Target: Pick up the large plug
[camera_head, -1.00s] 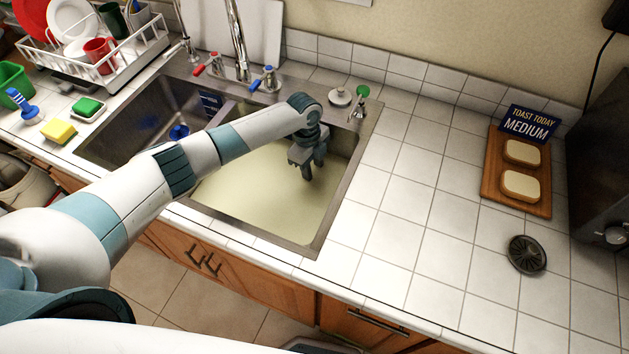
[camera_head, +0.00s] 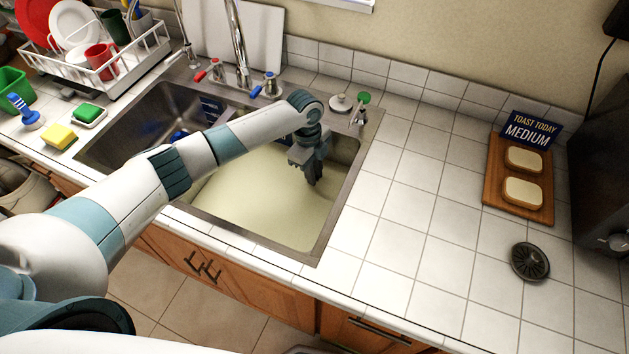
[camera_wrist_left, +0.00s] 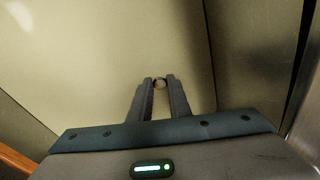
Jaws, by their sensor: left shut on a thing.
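My left gripper (camera_head: 312,180) reaches down into the right sink basin (camera_head: 255,195), which has a pale, cloudy yellowish inside. In the left wrist view its fingers (camera_wrist_left: 160,83) are nearly together, shut on a small round thing (camera_wrist_left: 160,85) at the tips. Only a small part of that thing shows, and I cannot tell if it belongs to the large plug. A pale round plug-like piece (camera_head: 341,103) sits on the sink's back rim. A dark slotted disc (camera_head: 530,262) lies on the counter at the right. My right gripper is not in view.
Taps (camera_head: 268,86) and a tall spout (camera_head: 238,45) stand behind the basins. A bread board (camera_head: 491,193) and dark appliance (camera_head: 600,170) stand at right. A dish rack (camera_head: 120,60) and yellow sponge (camera_head: 60,136) are at left. The tiled counter right of the sink is largely clear.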

